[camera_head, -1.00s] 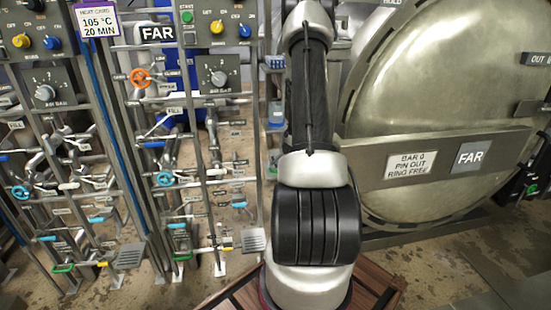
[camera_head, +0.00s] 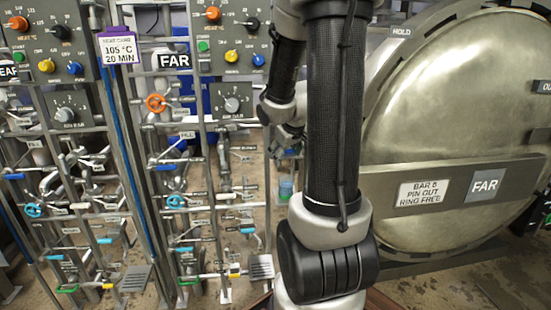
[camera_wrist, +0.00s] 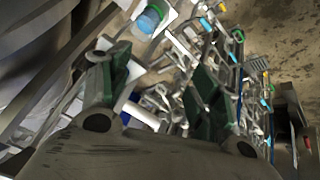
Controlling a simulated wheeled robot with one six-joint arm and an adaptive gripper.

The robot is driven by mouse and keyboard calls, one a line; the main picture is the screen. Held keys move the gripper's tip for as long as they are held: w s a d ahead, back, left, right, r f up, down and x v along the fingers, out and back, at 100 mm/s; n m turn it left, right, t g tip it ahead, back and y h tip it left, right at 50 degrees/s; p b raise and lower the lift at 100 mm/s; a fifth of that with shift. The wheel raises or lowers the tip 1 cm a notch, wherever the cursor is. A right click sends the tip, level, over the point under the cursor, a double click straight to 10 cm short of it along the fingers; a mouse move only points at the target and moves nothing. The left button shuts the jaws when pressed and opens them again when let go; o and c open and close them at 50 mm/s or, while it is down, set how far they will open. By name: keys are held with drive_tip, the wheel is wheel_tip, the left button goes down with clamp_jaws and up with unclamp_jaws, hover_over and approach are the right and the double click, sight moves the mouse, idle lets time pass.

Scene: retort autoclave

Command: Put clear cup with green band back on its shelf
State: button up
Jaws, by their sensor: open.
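A small clear cup with a blue-green tint (camera_head: 286,188) stands low behind the racks, just left of my arm in the head view. A blue and pale green cup-like thing (camera_wrist: 150,17) shows at the top of the wrist view, beyond my fingertips and apart from them. I cannot tell for sure that they are the same cup, or make out its band. My gripper (camera_wrist: 157,75) is open, with dark green finger pads set wide apart and nothing between them. I cannot make out the cup's shelf.
Pipe racks with valves and levers (camera_head: 160,190) fill the left, under control panels (camera_head: 235,35). A large round metal door (camera_head: 460,110) marked FAR, with a bar across it (camera_head: 430,190), takes up the right. Bare floor (camera_head: 425,290) shows at the lower right.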

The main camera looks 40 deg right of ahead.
drive_tip(key=s+a+r+y, duration=0.1)
drive_tip(key=s+a+r, duration=0.2)
drive_tip(key=s+a, duration=0.3)
drive_tip(key=s+a+r+g+y, duration=0.1)
drive_tip(key=s+a+r, duration=0.3)
drive_tip(key=s+a, duration=0.2)
drive_tip(key=s+a+r+n+y, duration=0.1)
drive_tip(key=s+a+r, duration=0.2)
drive_tip(key=s+a, duration=0.2)
drive_tip(key=shift+s+a+r+g, duration=0.15)
drive_tip(key=shift+s+a+g, duration=0.25)
drive_tip(key=shift+a, duration=0.7)
